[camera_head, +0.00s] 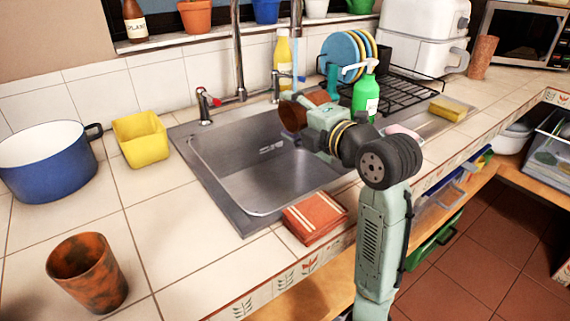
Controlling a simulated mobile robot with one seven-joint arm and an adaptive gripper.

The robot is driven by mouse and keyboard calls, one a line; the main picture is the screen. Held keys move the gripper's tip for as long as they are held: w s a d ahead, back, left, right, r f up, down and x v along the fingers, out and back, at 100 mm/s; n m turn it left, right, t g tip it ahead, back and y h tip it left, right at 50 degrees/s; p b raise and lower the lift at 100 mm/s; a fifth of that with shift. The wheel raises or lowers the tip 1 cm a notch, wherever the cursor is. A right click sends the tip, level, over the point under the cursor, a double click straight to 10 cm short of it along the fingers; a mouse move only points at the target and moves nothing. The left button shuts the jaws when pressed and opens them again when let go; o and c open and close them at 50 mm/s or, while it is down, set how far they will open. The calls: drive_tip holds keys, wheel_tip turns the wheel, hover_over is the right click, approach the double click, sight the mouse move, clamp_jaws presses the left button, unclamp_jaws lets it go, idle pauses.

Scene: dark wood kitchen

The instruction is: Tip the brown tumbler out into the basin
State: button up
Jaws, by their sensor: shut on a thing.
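A brown tumbler (292,118) is held in my gripper (303,107) above the back right part of the steel basin (262,180). My gripper is shut on it and partly covers it. The tumbler looks tilted, with its wider dark end toward the left, over the basin. Its inside and any contents cannot be made out. The visible basin floor looks bare; my arm hides some of its right side. Another tumbler, mottled brown and black (88,272), stands upright on the counter at the front left. A third brown tumbler (482,57) stands upright at the back right.
A blue pot (45,165) and a yellow container (141,140) stand left of the basin. A folded orange cloth (314,218) lies at its front edge. A green bottle (366,98), yellow bottle (283,60), faucet (239,60) and dish rack (410,92) stand close around my gripper.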

drive_tip(key=shift+s+a+n+t+h+b, duration=0.15)
drive_tip(key=shift+s+a+n+b, duration=0.1)
drive_tip(key=shift+n+b, duration=0.85)
drive_tip(key=shift+s+a+n+t+h+b, duration=0.2)
drive_tip(key=shift+n+b, duration=0.4)
drive_tip(key=shift+b, duration=1)
drive_tip(key=shift+s+a+f+n+t+b, duration=0.15)
drive_tip(key=shift+a+n+b, duration=0.15)
drive_tip(key=shift+n+b, duration=0.9)
drive_tip(key=shift+s+a+f+n+t+b, duration=0.15)
drive_tip(key=shift+a+n+b, duration=0.15)
drive_tip(key=shift+n+b, duration=0.85)
drive_tip(key=shift+r+m, duration=0.25)
drive_tip(key=shift+m, duration=0.2)
idle(0.7)
